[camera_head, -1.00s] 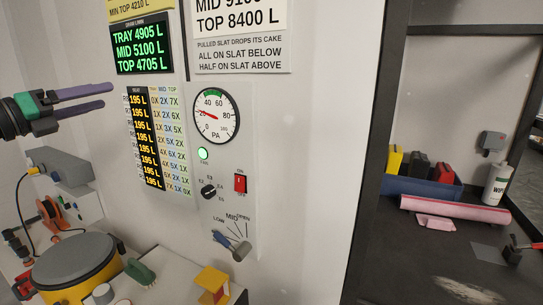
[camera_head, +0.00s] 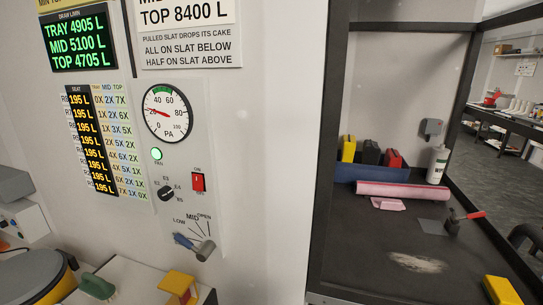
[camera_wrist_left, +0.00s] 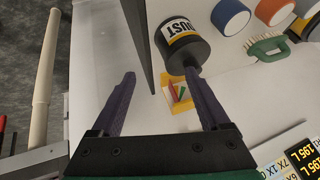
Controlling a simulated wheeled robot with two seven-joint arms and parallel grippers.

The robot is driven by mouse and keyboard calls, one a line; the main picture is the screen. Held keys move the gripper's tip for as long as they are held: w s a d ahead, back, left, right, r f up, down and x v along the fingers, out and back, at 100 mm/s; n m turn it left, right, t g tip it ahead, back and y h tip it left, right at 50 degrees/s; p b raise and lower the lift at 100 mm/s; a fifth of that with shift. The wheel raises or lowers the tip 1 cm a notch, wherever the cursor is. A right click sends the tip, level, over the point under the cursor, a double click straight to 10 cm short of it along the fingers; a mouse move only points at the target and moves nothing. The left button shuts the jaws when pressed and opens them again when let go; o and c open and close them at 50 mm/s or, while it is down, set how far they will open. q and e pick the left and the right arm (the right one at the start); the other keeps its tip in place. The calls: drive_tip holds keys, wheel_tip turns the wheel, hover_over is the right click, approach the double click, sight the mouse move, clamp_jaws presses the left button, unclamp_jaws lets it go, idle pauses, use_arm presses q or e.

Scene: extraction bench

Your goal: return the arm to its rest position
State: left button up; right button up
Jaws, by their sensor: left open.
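My left gripper (camera_wrist_left: 160,82) shows in the left wrist view with its two purple fingers spread apart and nothing between them. Beyond the fingers are a dark cylinder labelled "DUST" (camera_wrist_left: 182,45) and a small yellow holder (camera_wrist_left: 170,106) with coloured pieces in it. I cannot tell how far these are from the fingertips. In the head view now, neither gripper shows.
In the head view, a wall panel carries a round gauge (camera_head: 166,112), a red switch (camera_head: 197,182) and a blue-tipped lever (camera_head: 186,241). A dark-framed bay holds a blue bin (camera_head: 370,173) and pink roll (camera_head: 402,191). A green brush (camera_wrist_left: 268,48) shows in the wrist view.

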use_arm(q)
drive_tip(key=s+d+f+n+g+h+b, duration=0.1)
drive_tip(key=s+d+f+n+g+h, duration=0.15)
drive_tip(key=s+d+f, duration=0.4)
drive_tip(key=s+a+f+g+b, duration=0.15)
drive_tip(key=f+b, duration=0.25)
drive_tip(key=f, duration=0.8)
drive_tip(key=s+f+m+b, duration=0.15)
drive_tip(key=f+b, duration=0.35)
drive_tip(key=f, duration=0.7)
drive_tip(key=s+a+f+g+b, duration=0.15)
drive_tip(key=f+b, duration=0.25)
drive_tip(key=f, duration=0.7)
drive_tip(key=s+a+f+b, duration=0.1)
drive_tip(key=s+f+b, duration=0.3)
drive_tip(key=s+f, duration=0.4)
drive_tip(key=s+a+f+b, duration=0.1)
drive_tip(key=s+f+b, duration=0.3)
drive_tip(key=s+f, duration=0.4)
wheel_tip(320, 180, down, 4)
drive_tip(key=shift+f+y, duration=0.25)
drive_tip(key=shift+y, duration=0.2)
